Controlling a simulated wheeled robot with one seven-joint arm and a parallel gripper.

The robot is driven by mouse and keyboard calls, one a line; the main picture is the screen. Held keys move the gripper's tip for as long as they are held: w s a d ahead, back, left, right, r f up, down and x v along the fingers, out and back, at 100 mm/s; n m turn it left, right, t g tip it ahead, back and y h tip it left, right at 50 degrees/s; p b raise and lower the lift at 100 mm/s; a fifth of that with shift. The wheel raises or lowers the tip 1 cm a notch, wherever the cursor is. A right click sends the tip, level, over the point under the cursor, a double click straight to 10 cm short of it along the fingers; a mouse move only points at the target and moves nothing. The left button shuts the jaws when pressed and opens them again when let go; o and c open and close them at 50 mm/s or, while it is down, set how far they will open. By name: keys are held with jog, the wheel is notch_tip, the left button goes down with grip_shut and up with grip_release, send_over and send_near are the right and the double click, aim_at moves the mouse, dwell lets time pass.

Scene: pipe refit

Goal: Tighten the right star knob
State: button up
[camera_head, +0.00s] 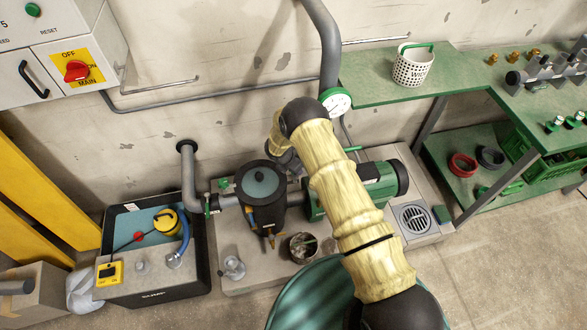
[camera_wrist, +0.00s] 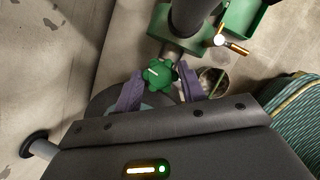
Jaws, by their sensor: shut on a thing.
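A green star knob (camera_wrist: 158,73) with a pale line on its top sits between the purple fingers of my gripper (camera_wrist: 160,84) in the wrist view. The gripper is shut on the knob. Behind it, the dark round strainer lid (camera_wrist: 103,101) is partly hidden by the gripper body. In the head view, the black strainer pot (camera_head: 262,190) stands upright on the pump base, with a glass window in its lid. There my arm covers the gripper and the area right of the pot, so I cannot make out the held knob.
The green pump motor (camera_head: 378,180) stands right of the pot. A pressure gauge (camera_head: 336,101) is above it. A small dark bucket (camera_head: 303,247) stands in front. A black sump tub (camera_head: 155,290) is at left, and a green bench (camera_head: 450,75) at right.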

jog(key=m+b, duration=0.2)
jog(key=m+g+h+b, duration=0.1)
jog(key=m+b, duration=0.1)
jog(key=shift+w+a+f, duration=0.15)
jog(key=shift+w+f, duration=0.05)
jog(key=shift+f, duration=0.05)
jog(key=m+g+b, duration=0.1)
jog(key=m+b, duration=0.3)
jog(key=shift+w+m+g+h, duration=0.1)
jog(key=shift+m+g+h, duration=0.2)
jog(key=shift+m+g, duration=0.1)
jog(key=m+g+b, duration=0.1)
jog(key=m, duration=0.1)
jog(key=m+b, duration=0.2)
jog(key=shift+w+r+g, duration=0.1)
jog(key=shift+w+g, duration=0.05)
jog(key=shift+g, duration=0.25)
jog(key=shift+r+m+g+b, duration=0.15)
jog(key=shift+m+g+b, duration=0.25)
jog(key=shift+m+b, duration=0.85)
jog(key=shift+m, duration=0.45)
jog(key=o, duration=0.8)
jog(key=shift+c, duration=0.2)
jog(key=shift+r+p, duration=0.1)
jog(key=shift+p, duration=0.2)
